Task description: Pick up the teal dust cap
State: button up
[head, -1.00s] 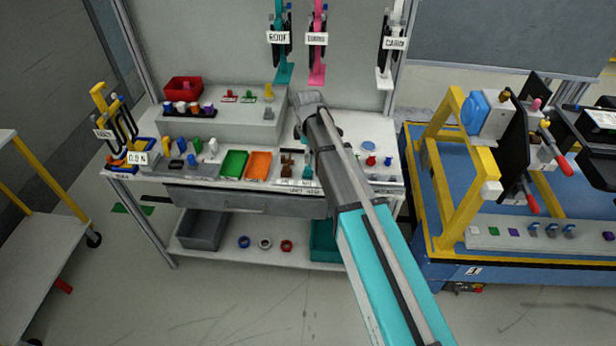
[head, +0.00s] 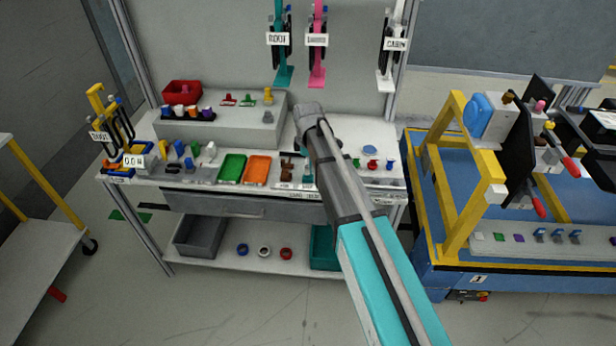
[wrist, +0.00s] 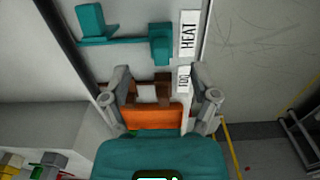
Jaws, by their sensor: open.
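Teal pieces show at the top of the wrist view: a block (wrist: 161,43) on the right and a taller one (wrist: 92,22) on the left, with a thin teal bar between them. I cannot tell which of them is the dust cap. In the head view a small teal piece (head: 307,171) shows at the bench front, right of the brown parts. My gripper (wrist: 160,73) is open and empty, its fingers either side of a brown part (wrist: 128,92) with a pale square top, below the teal block in the picture. In the head view my arm hides the fingers.
An orange tray (head: 257,167) and a green tray (head: 232,167) lie left of the brown parts. A grey raised step (head: 225,128) stands behind. Small red and green knobs (head: 372,164) stand to the right. Labels (wrist: 187,35) line the bench's front edge.

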jog(key=shift+f, duration=0.15)
jog(key=shift+a+f+b, duration=0.15)
jog(key=shift+f+b, duration=1.1)
jog(key=shift+b, duration=0.05)
jog(key=shift+a+f+b, duration=0.1)
jog(key=shift+f+b, duration=1.15)
jog(key=shift+s, duration=0.1)
jog(key=c, duration=0.8)
